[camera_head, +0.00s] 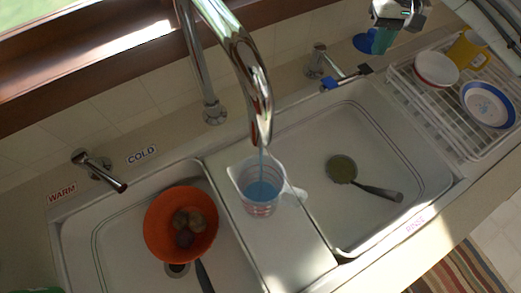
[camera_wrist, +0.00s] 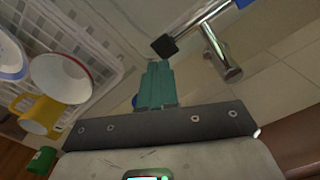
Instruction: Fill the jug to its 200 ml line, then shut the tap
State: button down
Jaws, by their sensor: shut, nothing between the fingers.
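The clear jug (camera_head: 261,190) stands on the divider between the two basins, its handle to the right. A thin blue stream runs from the chrome spout (camera_head: 262,125) into it. Blue liquid fills its lower part; red marks show on its side, but I cannot read the level against the 200 ml line. A tap lever (camera_head: 345,78) with blue and black ends is behind the right basin; its black end shows in the wrist view (camera_wrist: 165,46). Another lever (camera_head: 105,173) is near the WARM and COLD labels. My gripper (camera_head: 383,40), with teal fingers, is shut and empty, above and right of the blue-ended lever, apart from it.
An orange bowl (camera_head: 160,232) with several round items sits in the left basin. A dark-handled utensil (camera_head: 378,191) lies in the right basin. The white rack (camera_head: 432,118) at right holds a bowl (camera_head: 437,70), a yellow mug (camera_head: 466,52) and a plate (camera_head: 488,104). The tall spout arches over the middle.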

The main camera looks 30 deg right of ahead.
aim_at(369, 67)
jog(key=shift+f, duration=0.15)
jog(key=shift+f+b, duration=1.15)
jog(key=shift+f, duration=1.2)
dwell(5.2)
